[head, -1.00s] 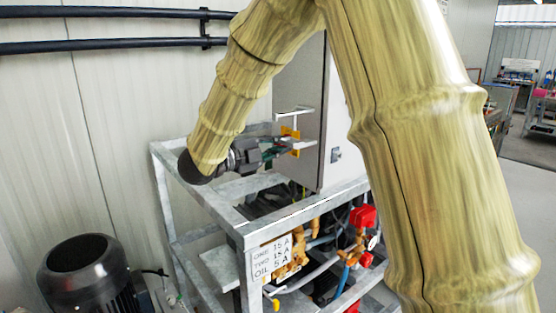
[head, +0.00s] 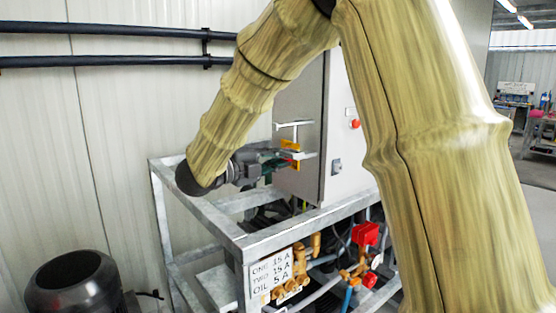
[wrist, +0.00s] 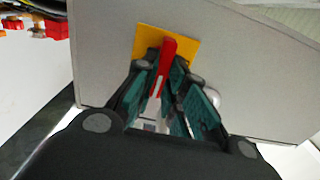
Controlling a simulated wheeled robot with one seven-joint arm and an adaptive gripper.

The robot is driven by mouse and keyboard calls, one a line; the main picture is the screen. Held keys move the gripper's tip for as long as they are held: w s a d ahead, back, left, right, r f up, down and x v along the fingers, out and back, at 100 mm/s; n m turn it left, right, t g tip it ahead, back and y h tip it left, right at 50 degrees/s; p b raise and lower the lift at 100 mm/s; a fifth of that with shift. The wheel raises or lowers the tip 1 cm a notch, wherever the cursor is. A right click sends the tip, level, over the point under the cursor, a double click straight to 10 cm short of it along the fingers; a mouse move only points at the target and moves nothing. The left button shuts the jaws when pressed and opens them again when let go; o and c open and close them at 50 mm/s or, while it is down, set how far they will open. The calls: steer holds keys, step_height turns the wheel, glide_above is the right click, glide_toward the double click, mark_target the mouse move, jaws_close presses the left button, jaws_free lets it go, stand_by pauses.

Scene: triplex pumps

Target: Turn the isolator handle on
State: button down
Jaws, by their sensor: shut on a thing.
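The isolator handle (wrist: 168,55) is a red lever on a square yellow plate (wrist: 191,47), mounted on a side face of the grey cabinet (wrist: 110,58). In the wrist view my gripper (wrist: 169,82) has its green-padded fingers on either side of the lever and is shut on it. In the head view my gripper (head: 282,162) reaches the cabinet's left side, at the small yellow plate (head: 291,146). The fingers hide much of the handle there. The lever's exact on or off position cannot be read.
The cabinet (head: 340,110) stands on a galvanised metal frame (head: 235,240) with red valves (head: 365,233) and brass fittings below. A dark motor (head: 75,285) stands at lower left. Black pipes (head: 110,61) run along the wall. My arm covers the centre right.

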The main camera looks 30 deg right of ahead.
steer(key=c, duration=1.5)
jaws_free()
steer(key=shift+s+f, duration=0.1)
steer(key=shift+a, duration=0.1)
steer(key=a, duration=0.7)
steer(key=s+a, duration=0.1)
steer(key=a, duration=0.3)
steer(key=shift+a, duration=0.35)
